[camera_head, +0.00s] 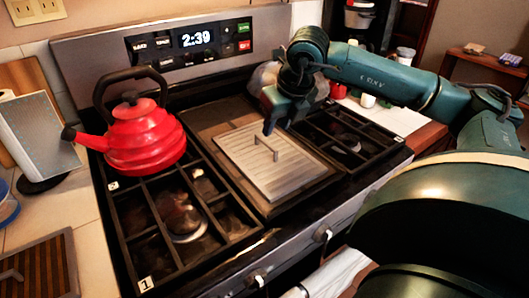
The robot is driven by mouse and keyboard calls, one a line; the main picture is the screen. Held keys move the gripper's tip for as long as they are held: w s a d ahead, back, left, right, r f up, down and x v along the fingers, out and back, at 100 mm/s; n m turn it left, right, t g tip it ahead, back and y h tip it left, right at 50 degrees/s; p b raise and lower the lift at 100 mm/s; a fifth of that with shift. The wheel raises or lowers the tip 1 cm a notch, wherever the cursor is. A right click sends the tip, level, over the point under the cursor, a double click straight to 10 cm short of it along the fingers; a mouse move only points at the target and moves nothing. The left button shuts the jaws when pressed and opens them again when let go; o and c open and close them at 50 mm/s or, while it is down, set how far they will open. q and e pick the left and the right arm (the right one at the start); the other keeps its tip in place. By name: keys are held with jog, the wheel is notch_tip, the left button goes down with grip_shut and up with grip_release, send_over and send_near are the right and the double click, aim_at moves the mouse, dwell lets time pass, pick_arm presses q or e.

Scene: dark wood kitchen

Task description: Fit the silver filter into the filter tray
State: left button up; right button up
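The silver filter (252,169), a flat ridged plate with a small bar handle (265,146), lies over the dark filter tray (203,128) in the middle of the stove. Bare tray shows at its far left side and along its right side. I cannot tell whether the filter is seated flat. My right gripper (271,126) points down just above and behind the handle, and appears apart from it. Its finger opening is not clear from this angle. My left gripper is not in view.
A red kettle (140,135) stands on the left burner grate (152,205). Another grate (368,137) lies to the right of the tray. The control panel (190,42) rises behind. Knobs (323,233) line the stove's front edge. A brown board (40,268) lies at lower left.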

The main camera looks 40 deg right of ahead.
aim_at(266, 141)
jog(key=shift+x, duration=0.85)
jog(key=x, duration=0.2)
jog(key=p+x, duration=0.1)
jog(key=x, duration=0.1)
jog(key=shift+w+a+r, duration=0.1)
jog(key=shift+w, duration=0.35)
jog(key=shift+w+f, duration=0.25)
jog(key=shift+f, duration=0.35)
jog(key=shift+c, duration=0.4)
grip_shut()
jog(key=shift+r, duration=0.1)
